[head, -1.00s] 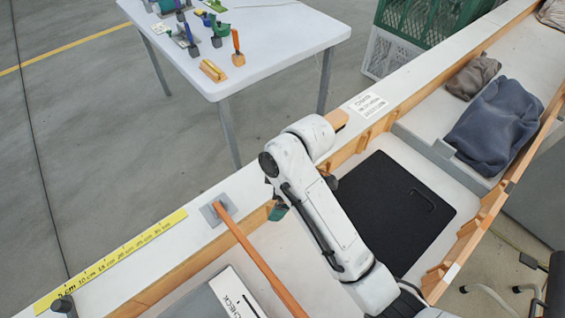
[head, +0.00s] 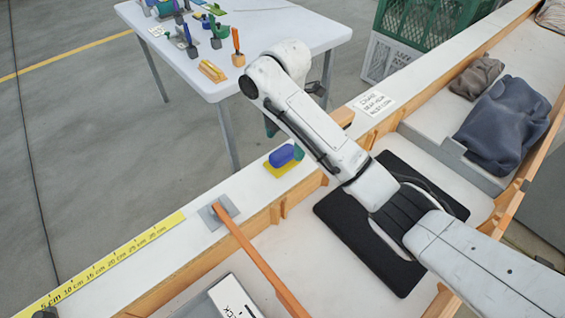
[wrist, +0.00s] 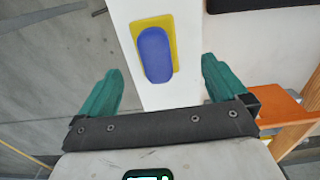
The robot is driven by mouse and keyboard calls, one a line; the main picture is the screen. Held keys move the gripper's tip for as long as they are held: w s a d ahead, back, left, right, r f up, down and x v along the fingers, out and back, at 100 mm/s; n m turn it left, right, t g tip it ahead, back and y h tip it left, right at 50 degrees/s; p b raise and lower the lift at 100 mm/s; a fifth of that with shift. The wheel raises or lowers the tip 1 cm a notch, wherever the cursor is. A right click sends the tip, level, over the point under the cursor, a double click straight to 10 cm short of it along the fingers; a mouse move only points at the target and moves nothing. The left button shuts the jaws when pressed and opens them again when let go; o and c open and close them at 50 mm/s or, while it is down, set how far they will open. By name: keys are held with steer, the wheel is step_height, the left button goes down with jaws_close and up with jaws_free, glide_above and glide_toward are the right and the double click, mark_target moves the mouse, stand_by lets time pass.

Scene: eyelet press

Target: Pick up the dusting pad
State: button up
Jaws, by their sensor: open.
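The dusting pad (head: 281,156) lies on the white top of the long ledge, a blue rounded grip on a flat yellow base. In the wrist view the pad (wrist: 156,52) lies ahead, between the lines of my fingers. My gripper (wrist: 161,65) has two green fingers spread wide apart with nothing between them. In the head view one green finger shows just right of the pad, and the other shows partly beyond the ledge; my arm hides much of the gripper. I cannot tell the exact gap between fingertips and pad.
A grey plate with a long wooden handle (head: 249,255) and a yellow ruler (head: 110,264) lie left along the ledge. A label card (head: 372,103) lies to the right. A black mat (head: 345,226) is in the trough. A white table (head: 296,30) with tools stands behind.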

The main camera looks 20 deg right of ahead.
mark_target(283, 150)
steer(key=shift+w+a+f, duration=0.1)
steer(key=shift+f, duration=1.6)
steer(key=shift+w+a+f, duration=0.1)
steer(key=shift+f, duration=1.55)
steer(key=c, duration=1.2)
steer(key=shift+r, duration=0.1)
